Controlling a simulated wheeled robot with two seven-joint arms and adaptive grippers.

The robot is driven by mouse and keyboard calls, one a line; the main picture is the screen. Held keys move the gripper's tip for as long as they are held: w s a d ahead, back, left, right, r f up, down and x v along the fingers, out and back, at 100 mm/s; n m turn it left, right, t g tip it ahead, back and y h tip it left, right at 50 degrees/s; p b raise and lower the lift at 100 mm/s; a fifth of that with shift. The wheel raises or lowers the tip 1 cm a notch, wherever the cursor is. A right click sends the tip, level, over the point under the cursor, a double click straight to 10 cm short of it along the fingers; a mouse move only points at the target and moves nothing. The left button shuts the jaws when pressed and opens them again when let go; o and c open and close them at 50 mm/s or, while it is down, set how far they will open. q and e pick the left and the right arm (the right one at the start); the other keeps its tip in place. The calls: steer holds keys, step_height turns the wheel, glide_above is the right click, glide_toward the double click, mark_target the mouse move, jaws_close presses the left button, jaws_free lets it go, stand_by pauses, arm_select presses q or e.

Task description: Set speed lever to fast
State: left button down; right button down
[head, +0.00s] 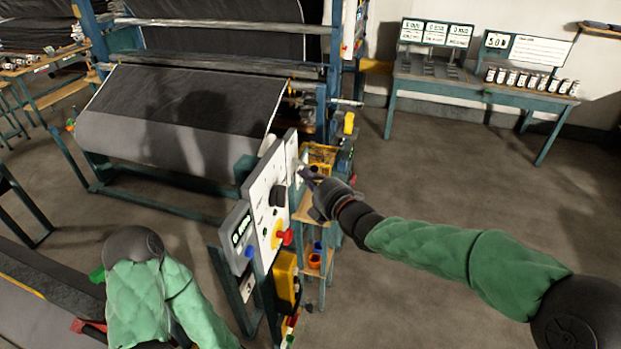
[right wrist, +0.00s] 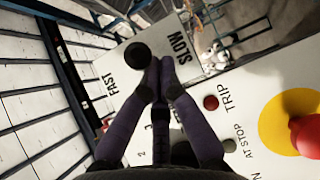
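In the right wrist view, the speed lever shows as a round black knob (right wrist: 137,55) on a white panel (right wrist: 123,72). The word FAST is printed to the knob's lower left and SLOW to its right. My right gripper (right wrist: 160,64) has its two dark purple fingers together at the tips, with nothing seen between them. The tips are just right of the knob, on its SLOW side; I cannot tell whether they touch it. In the head view the right gripper (head: 305,174) is at the upper panel (head: 291,150), and the knob cannot be made out.
A lower white panel (head: 262,187) carries a red knob (head: 285,237) on a yellow disc. A grey display box (head: 238,236) stands left of it. A large dark fabric roll (head: 180,115) is behind. The floor to the right is clear up to a bench (head: 470,91).

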steer(key=shift+d+r+n+g, duration=0.1)
steer(key=shift+r+n+g, duration=0.2)
steer(key=shift+r+n, duration=0.1)
stand_by(0.4)
step_height(320, 180, up, 2)
steer(key=n+g+h, duration=0.1)
steer(key=g+h, duration=0.1)
steer(key=shift+s+d+n+h, duration=0.1)
steer(key=shift+d+n+h, duration=0.05)
steer(key=shift+n+h, duration=0.25)
steer(key=shift+f, duration=0.25)
steer(key=shift+d+r, duration=0.1)
steer(key=shift+r+p, duration=0.7)
steer(key=shift+r, duration=0.1)
